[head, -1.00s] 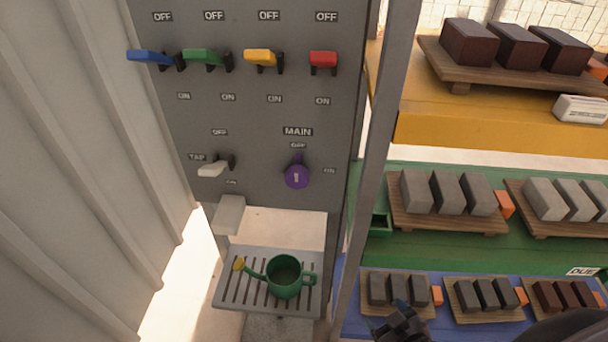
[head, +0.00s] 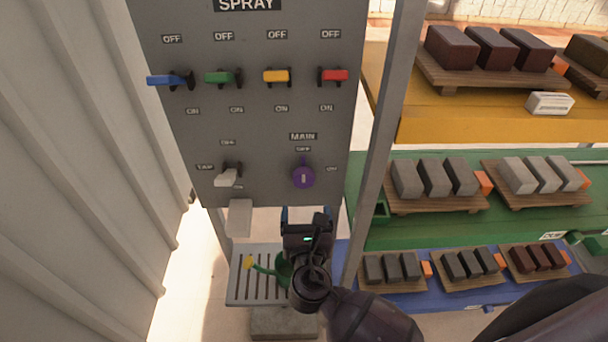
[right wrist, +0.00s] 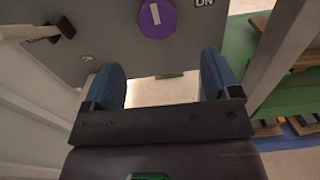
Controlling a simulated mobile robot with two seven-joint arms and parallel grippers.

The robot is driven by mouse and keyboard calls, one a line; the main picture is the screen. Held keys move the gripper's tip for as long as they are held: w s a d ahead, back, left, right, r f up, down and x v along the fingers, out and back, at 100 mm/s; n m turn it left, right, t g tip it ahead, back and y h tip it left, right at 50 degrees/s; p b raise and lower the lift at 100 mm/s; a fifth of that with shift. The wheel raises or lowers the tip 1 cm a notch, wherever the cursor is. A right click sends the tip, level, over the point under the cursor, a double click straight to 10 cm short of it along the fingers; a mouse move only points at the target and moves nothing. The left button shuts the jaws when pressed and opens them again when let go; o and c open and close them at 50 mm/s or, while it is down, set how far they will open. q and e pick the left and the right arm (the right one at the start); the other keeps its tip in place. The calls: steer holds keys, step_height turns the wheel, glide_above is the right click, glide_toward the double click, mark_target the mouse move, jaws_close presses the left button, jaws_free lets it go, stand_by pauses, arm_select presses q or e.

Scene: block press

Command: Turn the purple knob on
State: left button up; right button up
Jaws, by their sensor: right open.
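The purple knob (head: 303,177) is on the grey panel (head: 265,125) under the MAIN label, with OFF above it and ON to its right. Its white mark stands roughly upright, towards OFF. In the right wrist view the knob (right wrist: 158,18) is at the top, ahead of the fingers, with its white mark near upright. My right gripper (head: 306,213) is below the knob, in front of the panel's lower edge. It is open and empty, with blue finger pads (right wrist: 163,80) spread apart and not touching the knob. My left gripper is not in view.
A white tap lever (head: 228,177) is left of the knob. Blue, green, yellow and red levers (head: 276,76) line the panel above. A green watering can (head: 284,270) stands on the slatted tray (head: 240,292), partly hidden by my arm. A grey post (head: 383,130) and block shelves are at right.

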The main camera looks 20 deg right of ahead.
mark_target(304, 182)
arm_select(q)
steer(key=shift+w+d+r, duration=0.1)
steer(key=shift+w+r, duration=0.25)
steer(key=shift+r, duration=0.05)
arm_select(e)
steer(key=x, duration=1.1)
steer(key=shift+a+r, duration=0.15)
steer(key=shift+r, duration=0.05)
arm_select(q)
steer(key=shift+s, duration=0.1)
arm_select(e)
steer(key=shift+c, duration=0.5)
steer(key=shift+s, duration=0.1)
steer(key=c, duration=0.8)
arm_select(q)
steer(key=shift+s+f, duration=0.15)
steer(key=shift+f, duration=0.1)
arm_select(e)
steer(key=shift+c, duration=0.2)
